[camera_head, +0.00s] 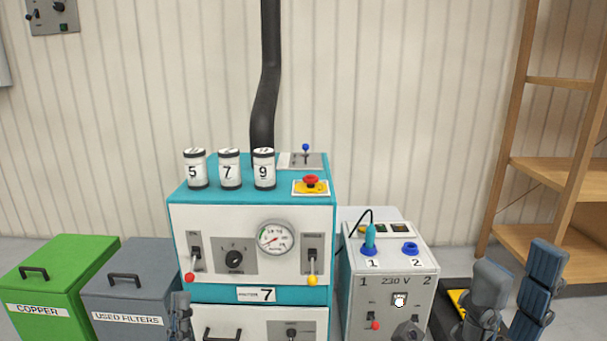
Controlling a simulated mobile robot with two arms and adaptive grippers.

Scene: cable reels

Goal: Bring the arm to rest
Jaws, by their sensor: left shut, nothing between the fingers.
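My left gripper (181,318) shows at the bottom edge, upright in front of the left side of the teal and white machine (250,212). Its fingers are shut and hold nothing. The rest of the left arm is below the picture. Parts of my right arm (540,290) rise at the lower right, in front of the floor beside the grey 230 V box (389,288). A dark piece at the bottom edge before that box may belong to my right gripper; its fingers cannot be made out.
Canisters marked 5 (195,170), 7 (230,170) and 9 (264,170) stand on the machine, near a red button (311,181). A green copper bin (58,280) and a grey used-filters bin (130,290) stand left. A wooden shelf (545,170) stands right.

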